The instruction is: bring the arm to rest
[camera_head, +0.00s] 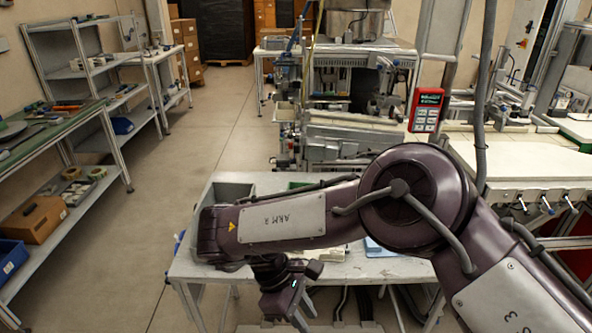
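My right arm comes in from the right and reaches across the picture to the left, over a small light-grey table (215,272). My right gripper (298,312) hangs from the arm's end at the table's front edge, pointing down. Its fingertips are small, dark and partly cut off by the lower picture edge, so I cannot tell whether it is open or holds anything. My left arm and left gripper do not show.
A grey bin (233,192) stands at the table's back left; the arm hides much of the tabletop. Shelves on the left hold a brown box (35,220) and a blue bin (10,260). A machine (350,130) stands behind. The floor (150,220) left of the table is clear.

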